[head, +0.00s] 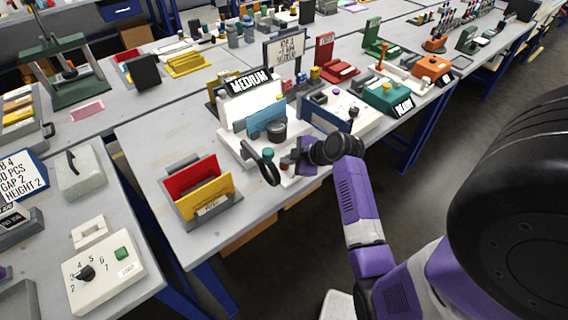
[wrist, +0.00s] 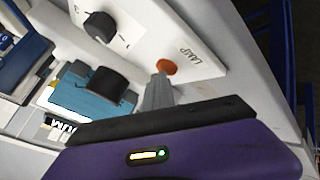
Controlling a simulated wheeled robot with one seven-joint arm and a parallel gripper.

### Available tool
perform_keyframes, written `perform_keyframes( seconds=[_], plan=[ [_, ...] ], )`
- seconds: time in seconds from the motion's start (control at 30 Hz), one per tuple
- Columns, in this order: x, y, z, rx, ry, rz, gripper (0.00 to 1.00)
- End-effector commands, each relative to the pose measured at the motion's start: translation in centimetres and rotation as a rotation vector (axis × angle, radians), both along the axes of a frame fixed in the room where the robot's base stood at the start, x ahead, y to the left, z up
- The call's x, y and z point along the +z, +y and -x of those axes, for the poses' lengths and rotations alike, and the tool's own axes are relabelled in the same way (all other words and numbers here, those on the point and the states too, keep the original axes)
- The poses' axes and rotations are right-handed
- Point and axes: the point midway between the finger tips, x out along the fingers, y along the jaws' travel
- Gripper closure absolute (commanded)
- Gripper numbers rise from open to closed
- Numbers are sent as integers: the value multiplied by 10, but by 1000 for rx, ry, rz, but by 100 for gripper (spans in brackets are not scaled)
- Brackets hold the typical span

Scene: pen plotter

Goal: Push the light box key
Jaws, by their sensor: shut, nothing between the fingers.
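In the wrist view, a round orange key (wrist: 167,66) sits on a white panel marked LAMP, beside a black knob (wrist: 99,27) with a dial. My gripper (wrist: 158,90) is shut and empty. Its grey fingertips end close to the orange key, just below it in the picture; I cannot tell whether they touch. In the head view, my gripper (head: 299,158) is low over the front of a white unit with an upright white lit panel (head: 240,110).
A blue block (wrist: 75,101) with a black top lies left of the fingers in the wrist view. In the head view, a black MEDIUM sign (head: 249,81) stands behind. A red and yellow holder (head: 203,190) stands left, with bare table between.

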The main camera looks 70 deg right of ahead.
Motion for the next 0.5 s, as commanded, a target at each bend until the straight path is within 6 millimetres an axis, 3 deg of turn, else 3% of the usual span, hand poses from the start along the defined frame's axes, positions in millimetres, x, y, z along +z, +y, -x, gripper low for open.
perform_keyframes(
  seconds=[0.5],
  plan=[
    [6, 0, 2, -1, 4, -2, 100]
  ],
)
